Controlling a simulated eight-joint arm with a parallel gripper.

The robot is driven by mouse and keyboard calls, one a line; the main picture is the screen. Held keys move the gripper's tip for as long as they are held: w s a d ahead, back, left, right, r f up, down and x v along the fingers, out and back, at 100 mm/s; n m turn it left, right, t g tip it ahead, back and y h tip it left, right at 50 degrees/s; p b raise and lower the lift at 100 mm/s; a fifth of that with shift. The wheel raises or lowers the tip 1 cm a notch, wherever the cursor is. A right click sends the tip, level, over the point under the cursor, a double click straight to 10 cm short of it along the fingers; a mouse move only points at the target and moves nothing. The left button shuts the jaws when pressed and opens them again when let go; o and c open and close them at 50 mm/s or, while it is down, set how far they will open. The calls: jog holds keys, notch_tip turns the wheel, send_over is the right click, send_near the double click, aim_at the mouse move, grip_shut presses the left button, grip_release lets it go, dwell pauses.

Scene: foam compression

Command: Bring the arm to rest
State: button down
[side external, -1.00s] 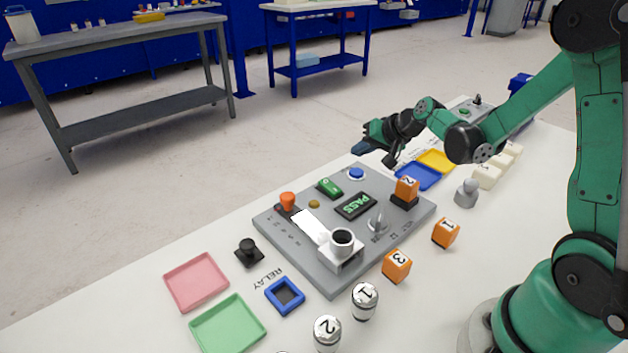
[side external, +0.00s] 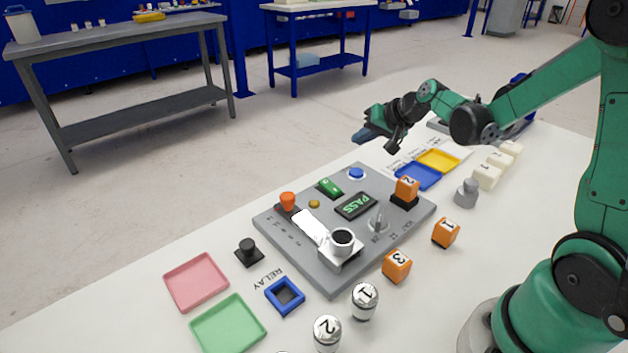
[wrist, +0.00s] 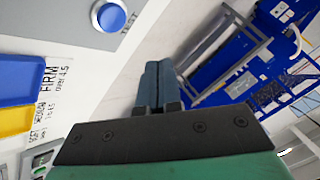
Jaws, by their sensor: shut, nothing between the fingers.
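My gripper (side external: 364,135) is in the air above the far edge of the table, beyond the grey test panel (side external: 300,262) and the blue tray (side external: 405,181). In the wrist view its fingers (wrist: 158,85) are together with nothing between them. The panel carries a lit green PASS display (side external: 356,206), a blue button (side external: 356,173), an orange-topped lever (side external: 288,200) and an orange block marked 2 (side external: 406,188). The blue button also shows in the wrist view (wrist: 111,17). My gripper touches none of these.
A yellow tray (side external: 438,160) lies beside the blue one. White blocks (side external: 487,176), a grey knobbed weight (side external: 467,193), orange blocks (side external: 397,266) and silver weights (side external: 327,333) stand on the table. Pink (side external: 196,282) and green (side external: 228,325) trays lie at the near left. Air around my gripper is clear.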

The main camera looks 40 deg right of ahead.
jog(key=s+a+r+n+g+h, duration=0.1)
jog(key=s+a+r+n+g, duration=0.1)
jog(key=s+a+r+n, duration=0.2)
jog(key=s+a+n, duration=0.3)
jog(key=s+a, duration=0.5)
jog(key=shift+s+a+n, duration=0.35)
jog(key=shift+s+n, duration=0.05)
